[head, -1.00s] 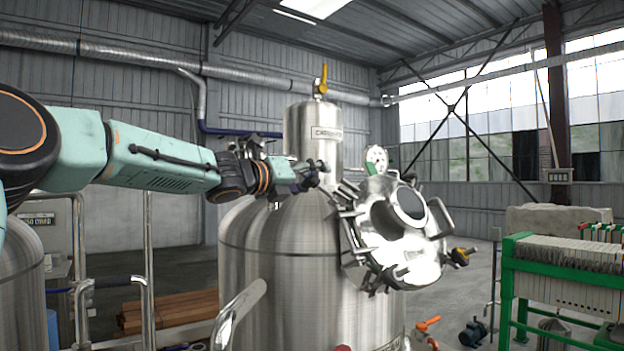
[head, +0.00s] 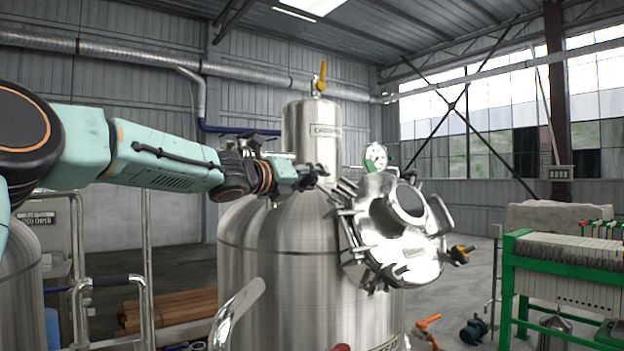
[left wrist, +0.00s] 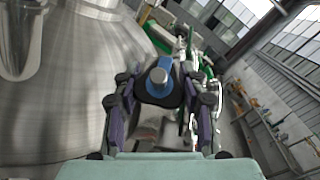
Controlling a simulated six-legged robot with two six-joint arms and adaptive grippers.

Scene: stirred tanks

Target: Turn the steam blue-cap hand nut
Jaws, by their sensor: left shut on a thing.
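The blue-cap hand nut (left wrist: 160,76) shows in the left wrist view, with a blue ring around a pale centre and a dark body. My left gripper (left wrist: 161,90) is shut on it, one finger on each side. In the head view my left gripper (head: 320,173) is at the upper left rim of the tilted round lid (head: 424,240) on the steel tank (head: 285,270). The nut is too small and covered to make out there. A partly cut label at the tank's bottom seems to read STEAM. My right gripper is not in view.
Several dark clamps ring the lid. A gauge (head: 377,156) and a narrow steel cylinder (head: 311,133) with a yellow valve handle stand behind my left gripper. A steel rail (head: 236,310) curves in front of the tank. A green-framed rack (head: 560,275) stands at right.

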